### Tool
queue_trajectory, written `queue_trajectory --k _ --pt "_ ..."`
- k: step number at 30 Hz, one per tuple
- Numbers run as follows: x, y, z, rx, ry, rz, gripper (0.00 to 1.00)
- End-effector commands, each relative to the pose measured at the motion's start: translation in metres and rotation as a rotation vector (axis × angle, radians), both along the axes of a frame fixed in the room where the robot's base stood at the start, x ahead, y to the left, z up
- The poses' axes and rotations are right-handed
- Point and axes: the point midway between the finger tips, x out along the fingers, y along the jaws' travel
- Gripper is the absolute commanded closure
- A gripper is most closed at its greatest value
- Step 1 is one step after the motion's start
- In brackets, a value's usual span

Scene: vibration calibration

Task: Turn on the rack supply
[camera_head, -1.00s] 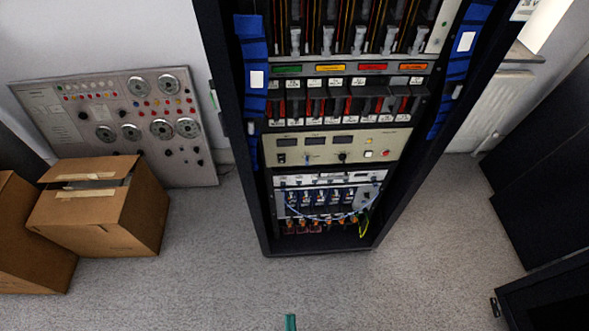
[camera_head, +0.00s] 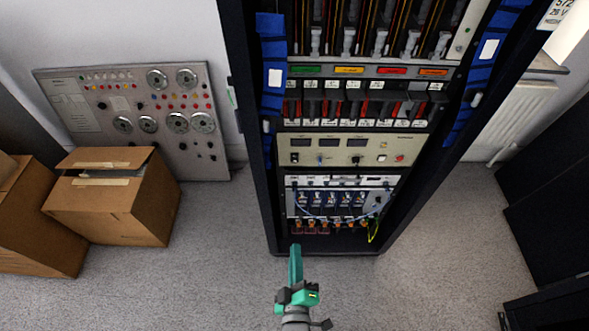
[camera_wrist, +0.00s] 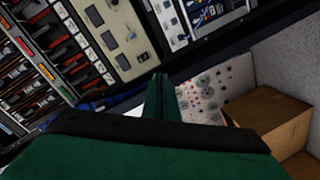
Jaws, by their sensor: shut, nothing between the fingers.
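The rack (camera_head: 245,110) is a tall dark cabinet in the middle of the head view. Its beige supply panel (camera_head: 340,150) has dark displays, knobs and a red button (camera_head: 400,158) at its right end. The panel also shows tilted in the wrist view (camera_wrist: 117,40). My gripper (camera_head: 295,250) is green and shut, with nothing in it. In the head view its tip overlaps the lower left front of the rack, below the panel. In the wrist view its fingers (camera_wrist: 161,95) point up toward the rack's edge, apart from the panel.
A grey instrument panel (camera_head: 140,120) leans on the wall at left, behind cardboard boxes (camera_head: 110,205). Dark cabinets (camera_head: 550,190) stand at right, and a radiator (camera_head: 520,110) is behind. Grey floor (camera_head: 430,270) is clear before the rack.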

Motion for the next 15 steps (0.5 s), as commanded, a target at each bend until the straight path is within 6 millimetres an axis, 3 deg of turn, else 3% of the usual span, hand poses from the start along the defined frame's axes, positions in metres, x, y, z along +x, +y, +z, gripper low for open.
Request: queue_trajectory --k 1,6,10,15 --pt "0.023 0.001 0.003 -0.074 -0.015 0.011 1.0" --pt "0.084 0.002 0.01 -0.327 -0.035 0.045 1.0" --pt "0.12 0.003 0.017 -0.473 -0.043 0.063 1.0" --pt "0.144 0.003 0.024 -0.579 -0.048 0.073 1.0"
